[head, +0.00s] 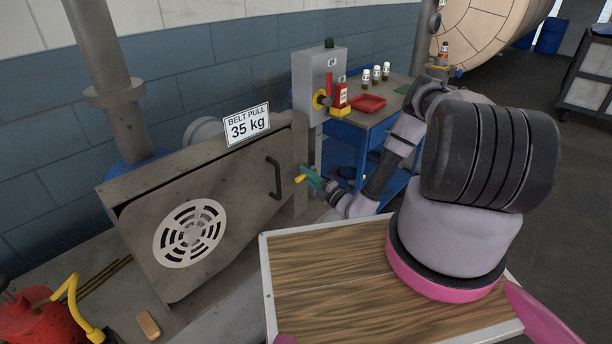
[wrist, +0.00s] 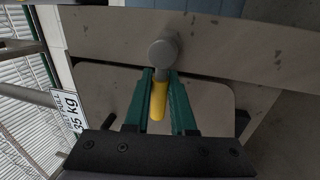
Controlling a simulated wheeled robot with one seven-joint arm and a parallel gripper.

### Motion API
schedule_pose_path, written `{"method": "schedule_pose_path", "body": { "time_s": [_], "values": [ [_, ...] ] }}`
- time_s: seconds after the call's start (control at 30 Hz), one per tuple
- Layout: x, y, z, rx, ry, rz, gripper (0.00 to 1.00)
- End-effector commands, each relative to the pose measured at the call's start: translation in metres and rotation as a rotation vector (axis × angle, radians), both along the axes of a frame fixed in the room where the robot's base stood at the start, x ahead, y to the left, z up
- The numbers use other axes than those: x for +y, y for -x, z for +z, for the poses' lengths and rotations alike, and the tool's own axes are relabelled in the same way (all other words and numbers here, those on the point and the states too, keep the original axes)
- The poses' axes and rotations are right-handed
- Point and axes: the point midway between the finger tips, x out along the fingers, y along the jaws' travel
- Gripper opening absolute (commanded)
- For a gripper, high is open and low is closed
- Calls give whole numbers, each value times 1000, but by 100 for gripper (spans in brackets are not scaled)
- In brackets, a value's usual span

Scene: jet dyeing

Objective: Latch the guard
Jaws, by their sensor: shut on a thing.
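The guard (head: 215,215) is a grey metal panel with a round pale vent, a dark bar handle (head: 273,178) and a "BELT PULL 35 kg" sign (head: 247,124) at its top. A yellow latch lever (head: 300,178) sits by the guard's right end. My gripper (head: 309,177) is at this lever, with its green fingers on it. In the wrist view the fingers (wrist: 160,78) are shut on the yellow lever (wrist: 158,103), one on each side. The lever hangs from a round grey pivot (wrist: 163,52). Whether the guard's edge sits fully flush is unclear.
A control box (head: 320,85) and a blue table (head: 385,108) with a red tray (head: 367,104) and small bottles stand behind my arm. A red can (head: 28,318) with a yellow spout is at lower left.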

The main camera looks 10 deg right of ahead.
Motion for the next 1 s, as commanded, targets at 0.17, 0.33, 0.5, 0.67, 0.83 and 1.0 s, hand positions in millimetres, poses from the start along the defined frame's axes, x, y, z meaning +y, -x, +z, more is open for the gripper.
{"method": "schedule_pose_path", "body": {
  "time_s": [0.17, 0.33, 0.5, 0.67, 0.83, 1.0],
  "values": [
    [-1, 0, -1, 3, 0, -3, 38],
    [-1, 0, 0, 1, 0, -2, 53],
    [-1, 0, 0, 0, 0, -1, 53],
    [-8, 10, -3, 3, -1, -3, 53],
    [-27, 35, -10, 4, -1, -5, 53],
    [-46, 62, -16, 3, 0, -4, 53]
  ]
}}
